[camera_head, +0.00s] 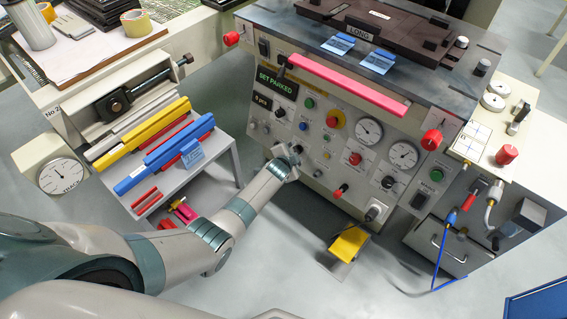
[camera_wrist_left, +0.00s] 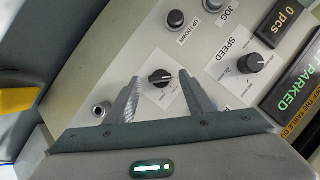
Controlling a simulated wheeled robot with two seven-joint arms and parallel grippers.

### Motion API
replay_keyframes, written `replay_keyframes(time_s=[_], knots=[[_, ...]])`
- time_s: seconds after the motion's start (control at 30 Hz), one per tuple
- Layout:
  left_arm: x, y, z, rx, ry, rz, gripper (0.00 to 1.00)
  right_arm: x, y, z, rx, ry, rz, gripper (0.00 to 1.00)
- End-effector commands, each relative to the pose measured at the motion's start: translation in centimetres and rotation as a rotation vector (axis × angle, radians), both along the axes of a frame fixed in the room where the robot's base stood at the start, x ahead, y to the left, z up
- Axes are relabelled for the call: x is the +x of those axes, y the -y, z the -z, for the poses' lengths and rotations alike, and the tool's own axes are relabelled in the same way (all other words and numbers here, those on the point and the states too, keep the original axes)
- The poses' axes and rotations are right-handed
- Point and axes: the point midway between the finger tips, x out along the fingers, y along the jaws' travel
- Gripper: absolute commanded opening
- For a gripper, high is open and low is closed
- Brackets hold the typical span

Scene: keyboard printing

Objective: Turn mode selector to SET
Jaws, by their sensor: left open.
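A small black rotary knob (camera_wrist_left: 160,77) on a white label plate sits between my left fingertips in the left wrist view. It appears to be the mode selector, but its label is too small or hidden to read. My left gripper (camera_wrist_left: 158,80) is open, with one ribbed finger on each side of the knob; I cannot tell whether either finger touches it. In the head view my left gripper (camera_head: 292,158) is at the lower left of the machine's control panel (camera_head: 318,158) and hides the knob. My right gripper is not in view.
A display (camera_head: 276,84) reads "SET PARKED". A pink-red bar (camera_head: 345,84) juts out above the panel. A shelf with coloured bars (camera_head: 166,148) stands left of my arm.

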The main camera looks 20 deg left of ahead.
Motion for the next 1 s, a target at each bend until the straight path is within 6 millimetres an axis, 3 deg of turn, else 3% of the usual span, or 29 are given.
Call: replay_keyframes(time_s=[0.6, 1.0], knots=[[-6.3, 0.0, -4.4, -0.001, 0.000, 0.001, 0.48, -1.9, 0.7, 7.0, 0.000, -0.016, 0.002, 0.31], [-11.3, 0.1, -7.8, -0.001, -0.001, -0.001, 0.48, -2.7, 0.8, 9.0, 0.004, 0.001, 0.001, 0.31]])
